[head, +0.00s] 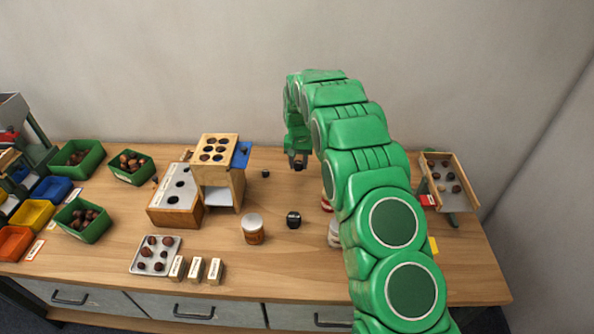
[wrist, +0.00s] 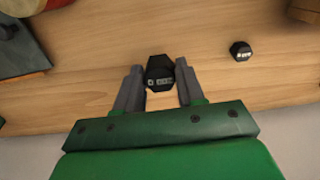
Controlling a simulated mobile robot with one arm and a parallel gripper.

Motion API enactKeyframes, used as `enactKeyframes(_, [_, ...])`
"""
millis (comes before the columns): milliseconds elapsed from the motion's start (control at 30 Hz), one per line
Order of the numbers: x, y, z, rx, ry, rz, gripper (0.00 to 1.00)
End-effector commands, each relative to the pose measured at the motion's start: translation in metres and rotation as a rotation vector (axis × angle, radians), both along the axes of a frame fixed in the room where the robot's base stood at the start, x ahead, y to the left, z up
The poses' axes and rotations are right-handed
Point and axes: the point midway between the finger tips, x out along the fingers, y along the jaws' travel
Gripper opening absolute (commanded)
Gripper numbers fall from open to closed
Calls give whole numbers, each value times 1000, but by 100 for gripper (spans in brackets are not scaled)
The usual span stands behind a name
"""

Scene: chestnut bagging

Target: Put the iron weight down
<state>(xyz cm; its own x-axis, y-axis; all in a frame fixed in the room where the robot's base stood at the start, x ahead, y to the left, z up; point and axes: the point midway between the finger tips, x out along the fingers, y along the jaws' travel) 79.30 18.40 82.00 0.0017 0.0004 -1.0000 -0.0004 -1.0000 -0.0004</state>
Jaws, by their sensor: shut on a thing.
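My gripper (wrist: 161,84) is shut on a black hexagonal iron weight (wrist: 160,73) with pale markings on its face. The weight sits between the two grey fingertips, over the wooden table; I cannot tell whether its base touches the wood. Another small black weight (wrist: 240,50) stands apart to the right in the wrist view. A larger black weight (head: 293,220) stands nearer the front in the head view.
A jar (head: 253,230) stands beside the larger weight. A wooden stand (head: 221,172) with a chestnut tray is on the left, with green bins (head: 84,218) beyond. A wooden tray (head: 449,180) is at the right. Bare wood surrounds my gripper; the wall is close behind.

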Motion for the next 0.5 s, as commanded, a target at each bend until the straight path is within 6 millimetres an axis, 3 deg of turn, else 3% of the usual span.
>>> enactKeyframes(200, [13,3,-19,-1,4,0,1])
enactKeyframes(500, [22,5,-27,0,1,0,1])
